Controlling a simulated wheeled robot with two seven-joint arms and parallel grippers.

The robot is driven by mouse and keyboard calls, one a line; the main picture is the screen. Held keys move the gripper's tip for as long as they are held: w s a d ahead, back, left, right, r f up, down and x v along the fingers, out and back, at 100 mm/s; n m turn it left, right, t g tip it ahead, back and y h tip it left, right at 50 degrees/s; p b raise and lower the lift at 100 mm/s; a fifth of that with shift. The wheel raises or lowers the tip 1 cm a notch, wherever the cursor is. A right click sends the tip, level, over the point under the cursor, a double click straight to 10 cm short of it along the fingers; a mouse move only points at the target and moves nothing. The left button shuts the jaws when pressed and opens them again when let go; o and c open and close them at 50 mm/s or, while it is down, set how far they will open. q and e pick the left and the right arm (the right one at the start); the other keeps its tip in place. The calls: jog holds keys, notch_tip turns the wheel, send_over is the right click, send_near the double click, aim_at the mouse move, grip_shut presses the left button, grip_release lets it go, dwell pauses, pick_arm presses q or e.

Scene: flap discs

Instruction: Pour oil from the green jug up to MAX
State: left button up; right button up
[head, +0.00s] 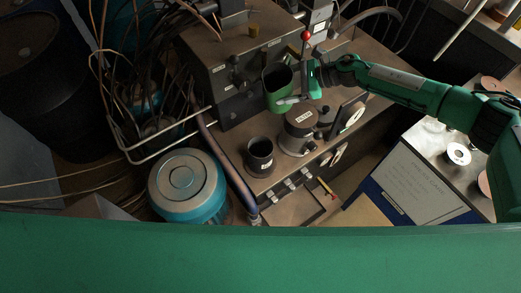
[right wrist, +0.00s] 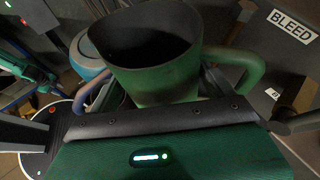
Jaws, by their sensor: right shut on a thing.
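The green jug (head: 278,92) is upright beside the grey machine block in the head view. My right gripper (head: 295,98) is shut on it from the right. In the right wrist view the jug (right wrist: 165,60) fills the space beyond the gripper (right wrist: 170,110), its dark open mouth up and its handle to the right. The inside is too dark to show an oil level. No MAX mark is readable. My left gripper is not in view.
A labelled round canister (head: 297,132) stands just below the jug in the picture, with a dark cup (head: 260,158) to its left. A red-knobbed lever (head: 306,36) rises near my gripper. A blue drum (head: 187,186) stands at the left. A BLEED label (right wrist: 292,25) shows in the wrist view.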

aim_at(288, 70)
jog(key=shift+w+d+f+m+g+y+b, duration=0.1)
jog(key=shift+w+f+m+g+y+b, duration=0.35)
jog(key=shift+b, duration=1.5)
jog(key=shift+m, duration=0.35)
jog(key=shift+r+p, duration=0.8)
jog(key=shift+r, duration=2.25)
